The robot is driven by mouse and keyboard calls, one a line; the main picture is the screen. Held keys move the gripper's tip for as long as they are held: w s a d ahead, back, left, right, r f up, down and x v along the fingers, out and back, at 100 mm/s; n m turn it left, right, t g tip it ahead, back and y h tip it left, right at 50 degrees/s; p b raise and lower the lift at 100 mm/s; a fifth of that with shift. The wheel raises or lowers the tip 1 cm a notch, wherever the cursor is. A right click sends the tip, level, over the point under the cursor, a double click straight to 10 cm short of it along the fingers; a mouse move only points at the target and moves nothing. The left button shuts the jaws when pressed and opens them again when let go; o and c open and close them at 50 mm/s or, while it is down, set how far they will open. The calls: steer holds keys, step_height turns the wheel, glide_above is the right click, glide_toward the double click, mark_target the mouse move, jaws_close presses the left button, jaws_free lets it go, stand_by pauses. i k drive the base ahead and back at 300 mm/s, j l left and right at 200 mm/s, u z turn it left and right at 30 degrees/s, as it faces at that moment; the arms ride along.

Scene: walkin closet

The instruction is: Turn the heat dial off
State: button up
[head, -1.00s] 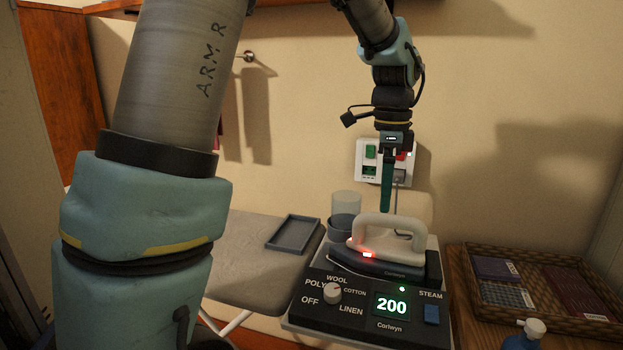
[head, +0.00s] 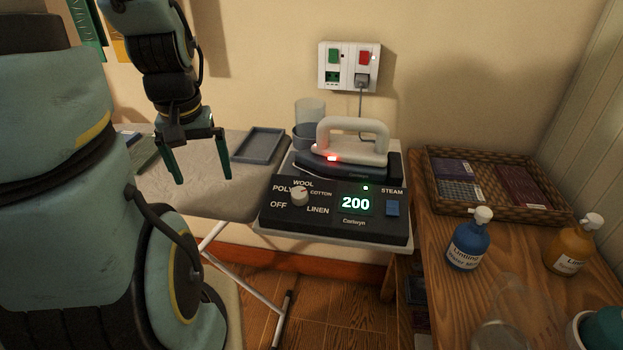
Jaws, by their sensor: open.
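The heat dial (head: 299,196) is a small white knob on the black front panel of the iron station (head: 262,216), with OFF, POLY, WOOL, COTTON and LINEN printed around it. Its exact pointing is too small to tell; it seems turned toward the COTTON side. The display (head: 355,204) reads 200 in lit digits. The iron (head: 352,139) rests on the station with a red light glowing. My gripper (head: 203,181) is open and empty, pointing down above the ironing board, left of the dial and apart from it.
A grey tray (head: 258,146) lies on the ironing board (head: 200,200). A wall outlet with green and red switches (head: 348,66) is behind the iron. At right, a wooden table holds a wicker tray (head: 497,208), a blue bottle (head: 468,245) and a yellow bottle (head: 566,253).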

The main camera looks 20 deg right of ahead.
mark_target(299, 196)
steer(key=k+j+u, duration=0.15)
steer(key=j+u, duration=0.3)
steer(key=k+j+u, duration=0.1)
steer(key=j+u, duration=0.2)
steer(key=u, duration=0.2)
